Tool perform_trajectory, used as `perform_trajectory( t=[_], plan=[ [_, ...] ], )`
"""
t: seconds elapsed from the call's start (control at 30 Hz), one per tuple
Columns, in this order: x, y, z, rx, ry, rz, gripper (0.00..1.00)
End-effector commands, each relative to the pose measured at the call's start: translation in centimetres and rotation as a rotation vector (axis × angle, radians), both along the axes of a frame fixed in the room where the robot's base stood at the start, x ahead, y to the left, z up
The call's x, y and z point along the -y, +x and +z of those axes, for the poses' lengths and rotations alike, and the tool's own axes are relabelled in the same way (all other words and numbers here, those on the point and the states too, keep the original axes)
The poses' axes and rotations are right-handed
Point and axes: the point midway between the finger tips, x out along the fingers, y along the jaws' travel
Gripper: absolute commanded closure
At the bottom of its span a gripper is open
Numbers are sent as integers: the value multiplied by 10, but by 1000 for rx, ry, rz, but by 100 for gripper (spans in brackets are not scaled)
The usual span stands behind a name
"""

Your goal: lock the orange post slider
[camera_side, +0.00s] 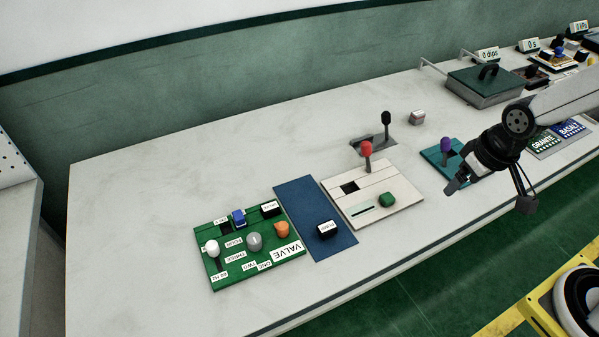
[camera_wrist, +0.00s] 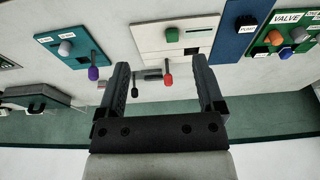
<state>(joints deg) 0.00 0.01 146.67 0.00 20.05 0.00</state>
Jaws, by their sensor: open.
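The orange knob (camera_side: 282,229) stands on the green VALVE board (camera_side: 238,281) at the front left of the bench. It also shows near the upper right of the wrist view (camera_wrist: 277,37). A grey knob (camera_side: 254,241), a blue knob (camera_side: 238,216) and a white knob (camera_side: 212,247) are on the same board. Small white labels lie beside the knobs; whether the orange one is locked I cannot tell. My gripper (camera_side: 489,193) is open and empty, well to the right of this board, near the teal board. Its two spread fingers show in the wrist view (camera_wrist: 160,64).
A blue panel (camera_side: 297,196) with a black button block adjoins the green board. Right of it are a white panel (camera_side: 395,182) with a red-topped lever (camera_side: 366,149), a black-topped lever (camera_side: 386,120) and the teal board (camera_side: 434,154) with a purple knob. The bench's far left is clear.

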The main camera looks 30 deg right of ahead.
Motion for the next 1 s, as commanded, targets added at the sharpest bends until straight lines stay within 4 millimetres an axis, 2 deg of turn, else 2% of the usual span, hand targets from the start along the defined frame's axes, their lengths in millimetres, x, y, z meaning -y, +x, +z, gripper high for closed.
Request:
perform_trajectory(
  t=[0.27,0.3,0.53,0.77,1.0],
  plan=[
    [0,0,0,0,0,0,13],
    [0,0,0,0,0,0,25],
    [-6,11,0,-7,-2,26,25],
    [-30,50,-2,-36,-8,121,25],
    [-77,104,-12,-79,-22,271,25]
  ],
)
